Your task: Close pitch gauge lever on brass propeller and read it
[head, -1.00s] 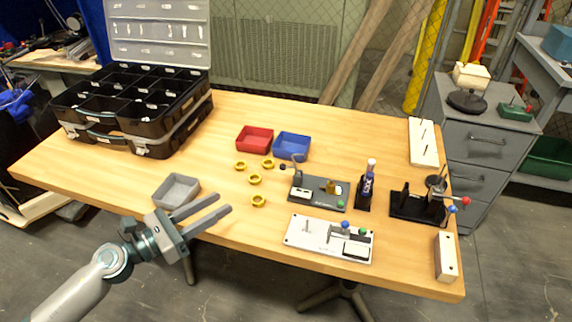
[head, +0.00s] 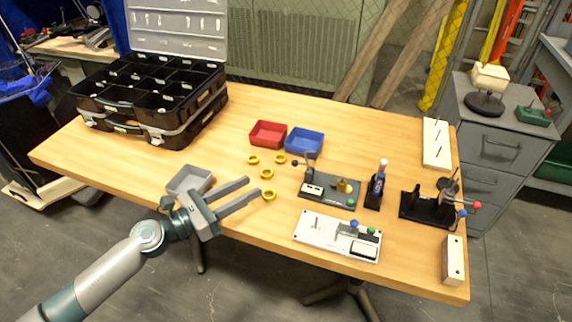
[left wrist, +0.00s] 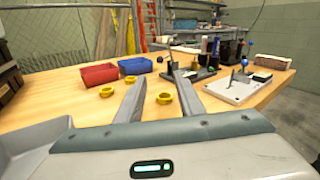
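A dark grey fixture (head: 330,193) stands on the table right of centre. It carries a small brass part (head: 344,185), perhaps the propeller, a pale display (head: 313,188) too small to read, and a green button. A lever with a black knob (head: 295,163) stands raised at its left end, clear of the brass part. My left gripper (head: 253,187) is open and empty, over the table's front part left of the fixture, fingers pointing towards it. In the left wrist view (left wrist: 160,73) its fingers are apart, with the fixture beyond them. My right gripper is not in view.
Several brass rings (head: 267,174) lie left of the fixture, one near my fingertips. A red bin (head: 268,134) and a blue bin (head: 304,142) stand behind. A white plate device (head: 337,238) lies in front, a dark bottle (head: 377,187) and a black stand (head: 425,207) to the right.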

